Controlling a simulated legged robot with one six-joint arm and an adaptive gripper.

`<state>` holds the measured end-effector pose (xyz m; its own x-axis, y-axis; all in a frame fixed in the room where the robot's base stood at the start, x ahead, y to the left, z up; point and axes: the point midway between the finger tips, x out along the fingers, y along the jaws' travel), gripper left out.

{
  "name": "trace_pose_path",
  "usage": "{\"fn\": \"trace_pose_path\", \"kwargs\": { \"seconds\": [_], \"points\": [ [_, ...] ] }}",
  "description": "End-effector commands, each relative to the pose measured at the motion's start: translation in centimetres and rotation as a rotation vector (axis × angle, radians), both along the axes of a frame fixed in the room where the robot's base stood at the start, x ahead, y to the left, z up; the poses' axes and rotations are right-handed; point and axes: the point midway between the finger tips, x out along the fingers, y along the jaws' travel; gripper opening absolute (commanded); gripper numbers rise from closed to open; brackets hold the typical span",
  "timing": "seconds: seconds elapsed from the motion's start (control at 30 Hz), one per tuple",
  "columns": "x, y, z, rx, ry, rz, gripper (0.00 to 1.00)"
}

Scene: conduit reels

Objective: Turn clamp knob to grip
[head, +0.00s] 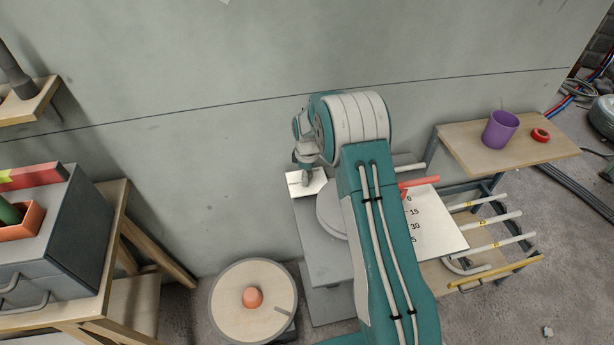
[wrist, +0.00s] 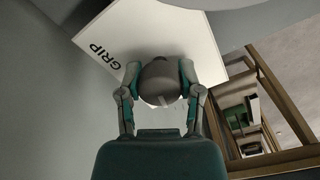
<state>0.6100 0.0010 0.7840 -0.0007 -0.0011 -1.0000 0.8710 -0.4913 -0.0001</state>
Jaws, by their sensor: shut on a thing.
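The clamp knob (wrist: 160,82) is a round grey knob with a pale mark on its face, seen in the wrist view. My gripper (wrist: 160,90) is shut on it, one finger on each side. Behind the knob is a white plate (wrist: 200,40) with the word GRIP on it, left of the knob. In the head view the white plate (head: 300,188) shows at the back of the grey bench, and my gripper (head: 303,180) reaches down at it. The knob is hidden there by my gripper and arm.
A wooden-topped reel (head: 232,300) with an orange hub stands at the front. A scale plate (head: 430,228) and white conduit rods (head: 490,220) lie to the right. A shelf (head: 470,155) holds a purple cup (head: 500,129) and red tape (head: 540,135). A toolbox (head: 50,260) stands left.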

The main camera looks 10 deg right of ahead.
Motion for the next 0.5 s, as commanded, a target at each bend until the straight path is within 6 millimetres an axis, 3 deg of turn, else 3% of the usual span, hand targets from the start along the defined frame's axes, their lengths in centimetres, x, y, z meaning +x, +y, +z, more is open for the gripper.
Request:
{"fn": "trace_pose_path", "kwargs": {
  "seconds": [0.5],
  "points": [
    [0.01,-0.01,-0.18,0.0,-0.002,-0.49,0.0]
  ]
}}
